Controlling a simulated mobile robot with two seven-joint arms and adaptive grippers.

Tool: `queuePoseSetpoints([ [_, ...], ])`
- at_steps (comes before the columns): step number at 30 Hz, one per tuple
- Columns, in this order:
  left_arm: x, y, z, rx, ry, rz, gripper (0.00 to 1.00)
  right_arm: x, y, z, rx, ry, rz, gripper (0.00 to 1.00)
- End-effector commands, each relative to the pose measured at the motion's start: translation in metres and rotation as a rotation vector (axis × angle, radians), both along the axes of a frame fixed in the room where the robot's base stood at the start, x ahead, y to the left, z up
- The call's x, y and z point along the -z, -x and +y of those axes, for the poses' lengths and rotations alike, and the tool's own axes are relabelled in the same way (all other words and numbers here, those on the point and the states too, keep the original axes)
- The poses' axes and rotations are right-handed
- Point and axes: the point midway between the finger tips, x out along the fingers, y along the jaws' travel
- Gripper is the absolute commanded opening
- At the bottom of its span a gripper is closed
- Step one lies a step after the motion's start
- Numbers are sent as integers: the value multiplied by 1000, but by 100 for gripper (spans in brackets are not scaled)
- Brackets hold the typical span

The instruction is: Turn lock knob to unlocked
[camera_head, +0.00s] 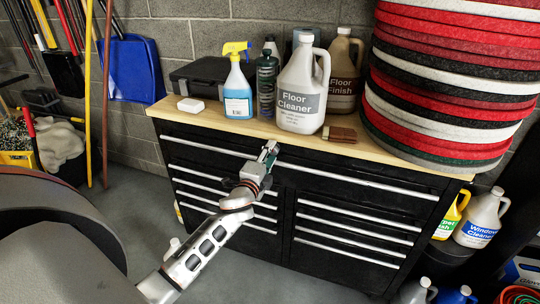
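A black tool chest (340,185) with silver drawer handles stands against the wall under a wooden top. My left arm reaches up from the bottom of the head view, and my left gripper (269,152) is at the chest's upper front, just below the wooden top's front edge. The gripper is small and seen from behind, so I cannot tell whether its fingers are open or shut. I cannot make out the lock knob; the gripper may cover it. My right gripper is not in view.
On the wooden top (213,115) stand a spray bottle (238,90), a Floor Cleaner jug (300,90), a Floor Finish jug (343,75), a brown brush (340,134) and stacked floor pads (440,90). More jugs (482,220) stand right of the chest. Brooms and a blue dustpan (130,68) hang at left.

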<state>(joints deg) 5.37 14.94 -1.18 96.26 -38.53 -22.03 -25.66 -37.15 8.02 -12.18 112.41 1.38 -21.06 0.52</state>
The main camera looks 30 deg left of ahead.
Motion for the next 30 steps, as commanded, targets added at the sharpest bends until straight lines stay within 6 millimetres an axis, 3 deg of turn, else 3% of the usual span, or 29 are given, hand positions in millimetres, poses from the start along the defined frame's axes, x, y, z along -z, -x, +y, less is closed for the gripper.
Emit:
queuePoseSetpoints([
  [8,3,6,-2,1,0,4,39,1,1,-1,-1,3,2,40],
  [21,2,63,-15,0,2,3,39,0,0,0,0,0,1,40],
  [30,0,78,-19,0,-1,0,39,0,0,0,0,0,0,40],
])
